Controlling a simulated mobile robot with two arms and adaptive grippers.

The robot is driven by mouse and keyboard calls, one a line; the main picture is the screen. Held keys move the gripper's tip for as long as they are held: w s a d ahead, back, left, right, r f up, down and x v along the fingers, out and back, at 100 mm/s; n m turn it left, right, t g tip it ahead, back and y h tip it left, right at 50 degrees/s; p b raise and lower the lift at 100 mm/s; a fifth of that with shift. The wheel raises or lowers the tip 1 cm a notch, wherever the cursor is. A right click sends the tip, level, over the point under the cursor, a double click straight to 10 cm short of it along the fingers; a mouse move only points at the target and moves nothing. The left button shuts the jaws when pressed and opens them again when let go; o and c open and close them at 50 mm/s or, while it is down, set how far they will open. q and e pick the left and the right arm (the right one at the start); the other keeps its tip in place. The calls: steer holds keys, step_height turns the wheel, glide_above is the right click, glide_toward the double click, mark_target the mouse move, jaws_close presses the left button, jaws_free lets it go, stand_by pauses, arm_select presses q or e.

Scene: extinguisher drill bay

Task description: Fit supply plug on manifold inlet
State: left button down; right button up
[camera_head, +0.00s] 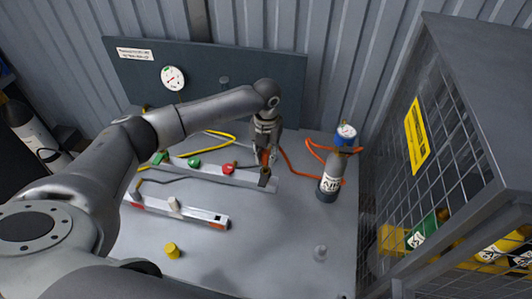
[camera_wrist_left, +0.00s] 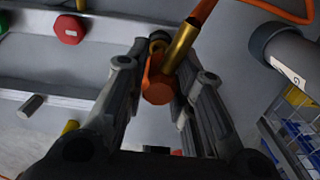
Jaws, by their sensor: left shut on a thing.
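The manifold (camera_head: 245,182) is a long grey bar with green knobs (camera_head: 193,162) and a red knob (camera_head: 228,169); a dark fitting (camera_head: 264,177) stands at its right end. My left gripper (camera_head: 267,154) is just above that end, pointing down. In the left wrist view my left gripper (camera_wrist_left: 158,52) is shut on the supply plug, an orange part (camera_wrist_left: 158,90) with a brass barrel (camera_wrist_left: 182,43). The orange hose (camera_wrist_left: 272,8) runs from it. I cannot tell whether the plug touches the inlet. The red knob also shows in the wrist view (camera_wrist_left: 68,29). My right gripper is not in view.
A second bar (camera_head: 195,215), a yellow cap (camera_head: 172,250) and a small pale part (camera_head: 320,253) are nearer. A mesh cage (camera_head: 440,150) stands at right. The front middle of the table is clear.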

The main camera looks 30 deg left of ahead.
mark_target(266, 163)
arm_select(q)
steer(key=shift+p, duration=0.35)
steer(key=shift+f, duration=0.15)
stand_by(0.8)
steer(key=shift+f+b, duration=0.65)
steer(key=shift+f, duration=0.35)
steer(key=shift+p, duration=0.3)
steer(key=shift+s+f+b, duration=0.1)
steer(key=shift+f+b, duration=0.4)
steer(key=shift+f, duration=0.4)
stand_by(0.8)
steer(key=c, duration=1.1)
jaws_free()
steer(key=shift+c, duration=0.2)
